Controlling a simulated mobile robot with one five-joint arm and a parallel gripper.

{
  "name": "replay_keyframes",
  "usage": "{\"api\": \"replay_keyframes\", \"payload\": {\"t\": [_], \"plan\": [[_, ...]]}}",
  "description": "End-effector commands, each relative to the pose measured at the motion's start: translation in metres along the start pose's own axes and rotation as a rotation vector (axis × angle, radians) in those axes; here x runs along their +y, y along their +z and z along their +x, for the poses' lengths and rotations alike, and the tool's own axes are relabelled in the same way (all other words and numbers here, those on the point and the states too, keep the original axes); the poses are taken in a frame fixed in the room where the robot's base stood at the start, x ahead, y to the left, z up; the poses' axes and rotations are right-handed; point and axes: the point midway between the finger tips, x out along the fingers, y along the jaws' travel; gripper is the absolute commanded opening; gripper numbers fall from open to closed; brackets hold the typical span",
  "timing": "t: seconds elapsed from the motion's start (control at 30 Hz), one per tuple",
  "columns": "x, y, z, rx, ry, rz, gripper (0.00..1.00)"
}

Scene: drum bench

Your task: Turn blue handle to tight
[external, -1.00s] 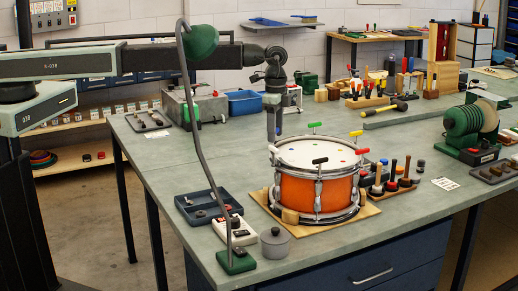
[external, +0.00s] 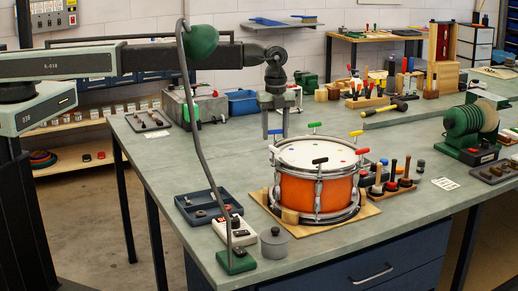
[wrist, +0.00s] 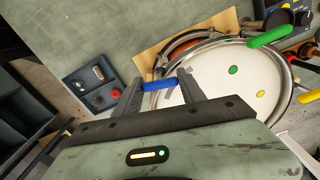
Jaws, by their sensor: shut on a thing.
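The drum, with an orange shell (external: 325,192) and a white head, stands on a wooden board on the bench. The blue handle (wrist: 160,85) lies across the gap between my two fingers at the drum's rim in the wrist view. In the external view it is a small blue bar (external: 275,131) at the fingertips, on the drum's back left. My gripper (external: 276,133) points straight down and is shut on the blue handle. The rod below the handle is hidden.
Other handles stand around the rim: green (external: 314,125), yellow (external: 356,133), red (external: 362,151) and black (external: 320,160). A blue-grey tray (external: 189,212), a grey pot (external: 275,243) and a lamp (external: 200,42) stand left of the drum. A tool rack (external: 390,188) stands on the right.

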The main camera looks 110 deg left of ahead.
Motion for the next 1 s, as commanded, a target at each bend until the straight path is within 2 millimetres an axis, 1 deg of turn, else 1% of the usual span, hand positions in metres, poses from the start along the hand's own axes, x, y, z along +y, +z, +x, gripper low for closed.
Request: {"api": "replay_keyframes", "payload": {"t": [1.0], "plan": [[-0.0002,-0.0005,0.0000,0.000,-0.001,0.956,0.07]]}}
